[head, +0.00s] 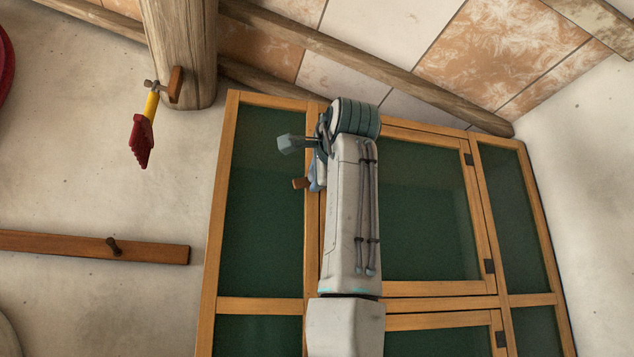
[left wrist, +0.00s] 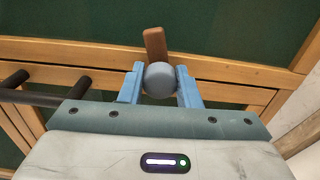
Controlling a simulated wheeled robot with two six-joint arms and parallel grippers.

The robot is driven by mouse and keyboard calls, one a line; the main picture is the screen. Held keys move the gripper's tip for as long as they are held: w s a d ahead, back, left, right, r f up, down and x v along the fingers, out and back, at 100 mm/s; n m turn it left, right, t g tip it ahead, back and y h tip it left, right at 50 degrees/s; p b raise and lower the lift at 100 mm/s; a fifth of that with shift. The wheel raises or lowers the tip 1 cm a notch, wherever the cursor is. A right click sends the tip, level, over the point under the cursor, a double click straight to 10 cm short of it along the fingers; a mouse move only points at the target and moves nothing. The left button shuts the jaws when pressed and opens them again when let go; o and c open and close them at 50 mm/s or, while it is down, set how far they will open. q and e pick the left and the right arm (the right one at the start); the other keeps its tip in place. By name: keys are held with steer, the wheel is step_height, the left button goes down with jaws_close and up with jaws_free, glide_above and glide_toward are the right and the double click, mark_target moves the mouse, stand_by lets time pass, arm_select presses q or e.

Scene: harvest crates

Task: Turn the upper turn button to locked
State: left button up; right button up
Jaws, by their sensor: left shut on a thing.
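The upper turn button (head: 299,183) is a small brown wooden bar on the cabinet's upright frame. In the left wrist view the button (left wrist: 155,45) sticks out across the frame onto the green panel, with a round grey knob (left wrist: 160,78) at its near end. My left gripper (head: 316,172) is at the button, mostly hidden by my own forearm in the head view. In the left wrist view the blue fingers of my left gripper (left wrist: 161,88) are shut on the knob, one on each side. Any part of the button behind the knob is hidden. My right gripper is not in view.
The cabinet (head: 212,240) has wooden frames and green panels. Its upper door (head: 430,215) has dark hinges on the right. Dark rods (left wrist: 40,97) show at the left wrist view's left. A post (head: 183,50) with a red and yellow brush (head: 142,135) and a peg rail (head: 70,245) are at left.

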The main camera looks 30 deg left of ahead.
arm_select(q)
steer(key=shift+f+m+b, duration=0.1)
steer(key=shift+m+b, duration=0.5)
steer(key=shift+m, duration=1.3)
steer(key=o, duration=1)
steer(key=b+v, duration=0.4)
steer(key=v, duration=0.6)
steer(key=shift+s+d, duration=0.25)
